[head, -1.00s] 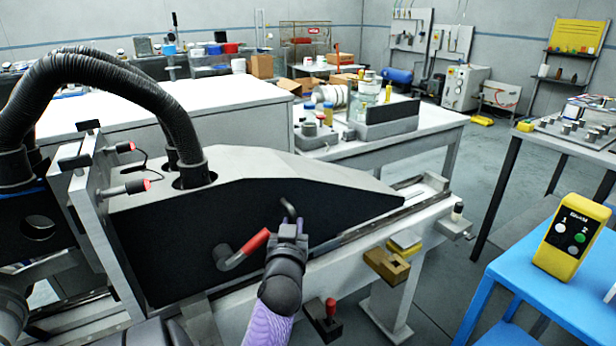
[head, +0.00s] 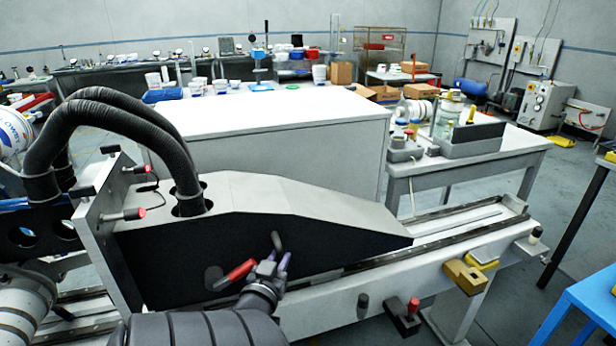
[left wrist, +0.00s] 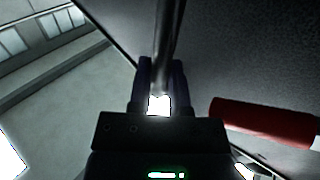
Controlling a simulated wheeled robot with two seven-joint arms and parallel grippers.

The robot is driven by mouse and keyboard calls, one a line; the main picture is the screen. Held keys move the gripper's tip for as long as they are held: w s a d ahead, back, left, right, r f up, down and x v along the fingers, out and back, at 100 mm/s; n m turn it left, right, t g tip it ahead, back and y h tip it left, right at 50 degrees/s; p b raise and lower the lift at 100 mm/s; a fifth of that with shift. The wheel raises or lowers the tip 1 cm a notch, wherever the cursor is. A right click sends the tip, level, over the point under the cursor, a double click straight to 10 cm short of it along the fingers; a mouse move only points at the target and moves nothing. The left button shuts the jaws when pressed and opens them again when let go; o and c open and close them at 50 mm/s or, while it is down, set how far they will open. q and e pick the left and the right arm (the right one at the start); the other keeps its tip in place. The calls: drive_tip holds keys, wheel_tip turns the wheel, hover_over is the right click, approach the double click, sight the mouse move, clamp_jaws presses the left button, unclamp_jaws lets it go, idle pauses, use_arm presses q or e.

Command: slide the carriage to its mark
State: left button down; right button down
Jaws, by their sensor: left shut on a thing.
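The carriage (head: 290,208) is a long grey wedge with a dark front face, sitting on a pale railed bench; its nose points right. A bent grey handle (head: 277,241) and a red-gripped lever (head: 235,274) stick out of its dark face. My left gripper (head: 272,264) is shut on the grey handle. In the left wrist view the handle's bar (left wrist: 166,50) runs between the fingers (left wrist: 160,85), with the red grip (left wrist: 262,121) to the right. I cannot make out the mark. My right gripper is not in view.
Bare rail (head: 465,218) runs right of the nose. On the bench's front are a brass block (head: 465,276), a red-knobbed clamp (head: 405,316) and an end knob (head: 535,236). Black hoses (head: 120,118) arch into the carriage's left top. A blue table (head: 590,300) stands at right.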

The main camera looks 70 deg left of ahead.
use_arm(q)
approach(194, 263)
drive_tip(key=x, duration=0.4)
drive_tip(key=shift+w+a+r, duration=0.1)
drive_tip(key=shift+w+a, duration=0.05)
drive_tip(key=shift+w, duration=0.05)
drive_tip(key=shift+s, duration=0.4)
drive_tip(key=shift+w, duration=0.55)
drive_tip(key=c, duration=0.9)
unclamp_jaws()
drive_tip(key=o, duration=0.3)
drive_tip(key=shift+s, duration=0.15)
drive_tip(key=p+v, duration=0.2)
drive_tip(key=v, duration=0.8)
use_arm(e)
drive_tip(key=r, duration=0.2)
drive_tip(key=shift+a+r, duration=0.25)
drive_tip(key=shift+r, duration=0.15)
